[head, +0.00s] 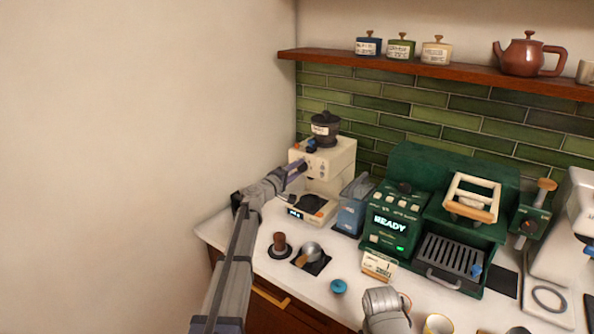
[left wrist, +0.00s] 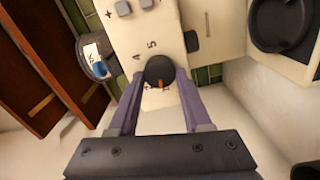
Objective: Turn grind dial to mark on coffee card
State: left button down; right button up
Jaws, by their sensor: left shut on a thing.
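The grind dial (left wrist: 160,71) is a dark round knob with an orange pointer mark, on the front of a cream grinder (head: 338,165). In the left wrist view, my left gripper (left wrist: 160,82) has its two purple fingers on either side of the dial, shut on it. The orange mark faces the lower edge of that picture. Printed figures show around the dial, some of them hidden or too small to read. In the head view my left gripper (head: 300,168) reaches the grinder's front and hides the dial. The coffee card (head: 378,265) stands before the green machine; its writing is too small to read.
A green machine (head: 408,190) showing READY stands right of the grinder, with a blue container (head: 352,210) between. A tamper (head: 280,244), a metal cup (head: 311,250) and a blue round item (head: 338,286) sit on the white counter. A wall bounds the left.

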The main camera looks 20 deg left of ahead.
pick_arm(q)
jog(key=shift+n, duration=1)
jog(key=shift+c, duration=1.8)
grip_release()
jog(key=shift+s+a, duration=0.1)
jog(key=v, duration=0.7)
jog(key=shift+s, duration=0.25)
jog(key=shift+a, duration=0.1)
